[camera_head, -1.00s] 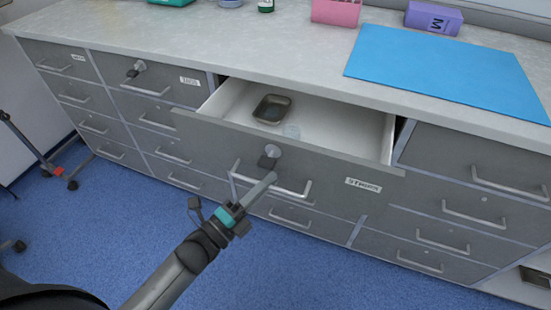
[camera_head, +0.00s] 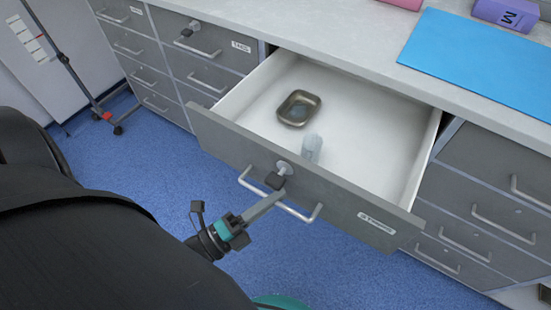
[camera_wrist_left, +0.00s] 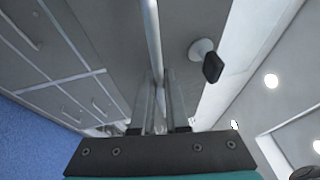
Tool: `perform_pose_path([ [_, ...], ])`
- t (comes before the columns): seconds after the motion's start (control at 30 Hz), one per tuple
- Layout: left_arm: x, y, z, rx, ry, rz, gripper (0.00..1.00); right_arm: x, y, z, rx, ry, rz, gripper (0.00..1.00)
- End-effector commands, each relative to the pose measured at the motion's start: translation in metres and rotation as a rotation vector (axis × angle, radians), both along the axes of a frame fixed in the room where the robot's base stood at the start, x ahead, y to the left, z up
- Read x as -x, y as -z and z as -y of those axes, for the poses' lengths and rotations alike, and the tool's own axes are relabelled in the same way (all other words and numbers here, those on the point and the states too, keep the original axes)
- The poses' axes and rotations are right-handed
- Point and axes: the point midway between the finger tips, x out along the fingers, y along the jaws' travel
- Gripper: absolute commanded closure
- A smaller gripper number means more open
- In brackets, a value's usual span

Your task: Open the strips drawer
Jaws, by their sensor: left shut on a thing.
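The grey drawer (camera_head: 300,182), whose small white label (camera_head: 377,223) is too blurred to read for certain now, is pulled well out of the cabinet. Its white inside (camera_head: 355,120) shows. A metal bar handle (camera_head: 304,214) runs along its front. My left gripper (camera_head: 272,202) is shut on this handle. In the left wrist view its two fingers (camera_wrist_left: 158,95) lie on either side of the bar (camera_wrist_left: 153,45). A lock with a dark key (camera_head: 279,175) sits on the front just above the fingers. My right gripper is not in view.
In the drawer lie a small metal dish (camera_head: 299,108) and a pale clear object (camera_head: 311,147). Closed drawers (camera_head: 209,50) flank it. The worktop above carries a blue mat (camera_head: 475,65) and a purple box (camera_head: 507,14). A wheeled stand (camera_head: 95,105) is at left.

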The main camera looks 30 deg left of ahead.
Motion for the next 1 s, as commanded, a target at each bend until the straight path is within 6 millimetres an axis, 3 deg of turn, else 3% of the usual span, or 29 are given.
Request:
perform_pose_path([
  [0.13,0.0000,0.0003,-0.0001,0.000,0.000,-0.001,1.00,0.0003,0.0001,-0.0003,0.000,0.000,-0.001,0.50],
  [0.17,0.0000,0.0003,-0.0001,0.000,0.000,-0.001,0.87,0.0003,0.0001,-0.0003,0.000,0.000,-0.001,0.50],
  [0.43,-0.0004,0.0001,-0.0001,0.000,0.000,-0.001,0.58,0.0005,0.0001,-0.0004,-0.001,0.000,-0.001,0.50],
  [1.0,0.0070,0.0022,-0.0036,-0.001,-0.001,-0.003,0.58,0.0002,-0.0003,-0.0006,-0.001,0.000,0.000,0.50],
])
